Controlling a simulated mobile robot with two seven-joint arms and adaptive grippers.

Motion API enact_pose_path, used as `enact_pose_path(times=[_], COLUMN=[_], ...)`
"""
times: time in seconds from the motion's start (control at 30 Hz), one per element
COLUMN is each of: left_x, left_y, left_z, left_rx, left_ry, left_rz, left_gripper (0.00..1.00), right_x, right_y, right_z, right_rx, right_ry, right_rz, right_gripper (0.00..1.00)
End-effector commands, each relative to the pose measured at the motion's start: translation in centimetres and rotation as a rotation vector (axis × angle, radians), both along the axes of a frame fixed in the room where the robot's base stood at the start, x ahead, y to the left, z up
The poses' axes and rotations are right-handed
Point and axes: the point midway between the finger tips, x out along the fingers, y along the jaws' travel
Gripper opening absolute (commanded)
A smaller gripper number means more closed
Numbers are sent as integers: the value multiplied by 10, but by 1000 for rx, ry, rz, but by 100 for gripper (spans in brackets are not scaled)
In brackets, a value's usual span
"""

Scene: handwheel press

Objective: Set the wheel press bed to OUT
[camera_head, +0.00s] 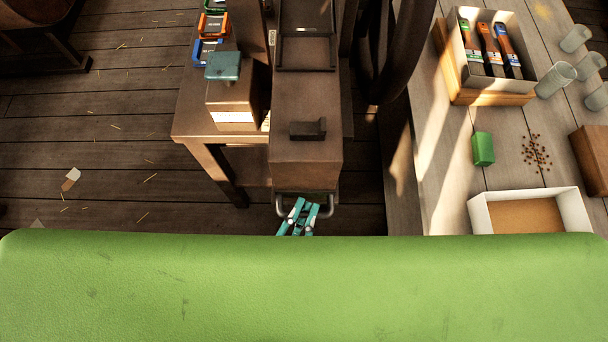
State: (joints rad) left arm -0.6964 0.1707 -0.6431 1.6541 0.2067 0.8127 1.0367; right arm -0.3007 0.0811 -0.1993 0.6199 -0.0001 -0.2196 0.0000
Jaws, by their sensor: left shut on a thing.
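The wheel press bed (305,100) is a long brown slab in the upper middle of the view, reaching toward me. A small dark block (307,130) sits on top near its front end. A metal bar handle (328,208) spans the bed's front face. My left gripper (302,206), teal and white, is at this handle and shut on it, left of the bar's right end. The fingers cover part of the bar. The handwheel cannot be made out clearly. My right gripper is not in view.
A brown side table (190,125) stands left of the bed, with a teal-topped box (222,68). At right, a wooden table (445,150) holds a box of brushes (530,75), a green block (483,148) and a white tray (478,215). A green surface hides the bottom.

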Motion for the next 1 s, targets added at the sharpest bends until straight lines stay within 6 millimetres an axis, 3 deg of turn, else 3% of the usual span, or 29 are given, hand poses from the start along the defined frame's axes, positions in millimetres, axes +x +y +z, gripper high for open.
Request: enact_pose_path(times=[0.57,0.6,0.63,0.67,1.0], left_x=[-11,-11,-11,-11,-9], left_y=[-1,-1,-1,-1,0], left_z=[-1,-1,-1,-1,0], left_rx=[2,2,2,2,1], left_ry=[4,4,5,5,1], left_rz=[-3,-3,-3,-3,-1], left_gripper=[0,29,41,46,46], right_x=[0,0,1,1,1], right_y=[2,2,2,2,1], right_z=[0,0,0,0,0], right_rx=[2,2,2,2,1], right_ry=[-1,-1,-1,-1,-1], right_rz=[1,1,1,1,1], right_gripper=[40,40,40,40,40])
